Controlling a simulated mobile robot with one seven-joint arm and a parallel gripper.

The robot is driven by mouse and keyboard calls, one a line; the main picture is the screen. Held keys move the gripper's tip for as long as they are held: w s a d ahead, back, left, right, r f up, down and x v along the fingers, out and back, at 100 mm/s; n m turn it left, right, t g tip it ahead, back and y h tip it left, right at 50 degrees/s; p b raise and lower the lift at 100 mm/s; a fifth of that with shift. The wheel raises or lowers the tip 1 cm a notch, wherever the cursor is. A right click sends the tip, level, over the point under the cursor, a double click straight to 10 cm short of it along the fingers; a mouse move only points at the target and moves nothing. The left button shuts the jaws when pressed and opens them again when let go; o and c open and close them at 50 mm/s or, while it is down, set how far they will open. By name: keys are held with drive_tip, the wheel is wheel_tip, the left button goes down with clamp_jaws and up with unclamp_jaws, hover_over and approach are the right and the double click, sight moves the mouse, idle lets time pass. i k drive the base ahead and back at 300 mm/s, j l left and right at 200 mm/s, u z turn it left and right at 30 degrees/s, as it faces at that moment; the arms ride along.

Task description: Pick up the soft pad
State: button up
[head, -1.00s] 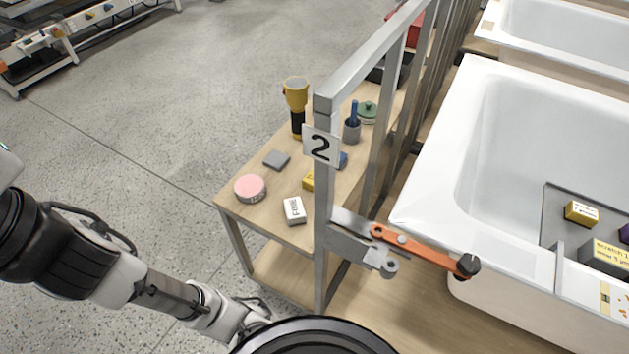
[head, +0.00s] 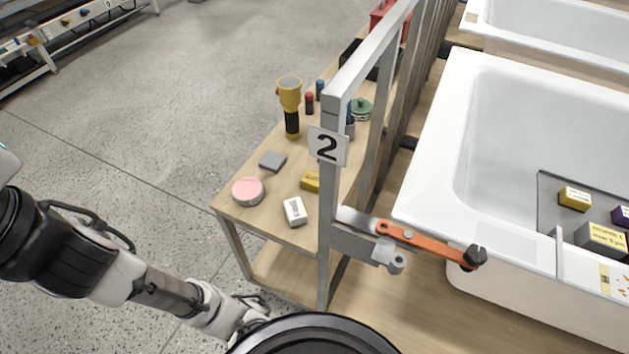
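I cannot tell for sure which thing is the soft pad. On the wooden side table lie a flat grey square pad (head: 273,161), a round pink-topped disc (head: 248,191) with a pale side, a white block (head: 295,212) with small dark lettering I cannot read, and a yellow block (head: 311,180) partly hidden by the metal post. They lie apart from one another. My arm reaches in from the left, low in front of the table. Its end goes behind a black round shape at the bottom, and my gripper's fingers do not show.
The metal post (head: 326,240) with a "2" sign (head: 328,146) and orange lever (head: 425,244) stands at the table's right side. A yellow-black torch-like tool (head: 290,105) stands farther back. A white bathtub (head: 425,165) is at right. Open floor (head: 150,130) lies left.

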sight(309, 181)
drive_tip(key=j+z, duration=0.3)
drive_tip(key=j, duration=0.3)
drive_tip(key=j+z, duration=0.3)
drive_tip(key=j, duration=0.3)
drive_tip(key=k+j+z, duration=0.25)
drive_tip(key=j, duration=0.3)
drive_tip(key=i+j, duration=0.05)
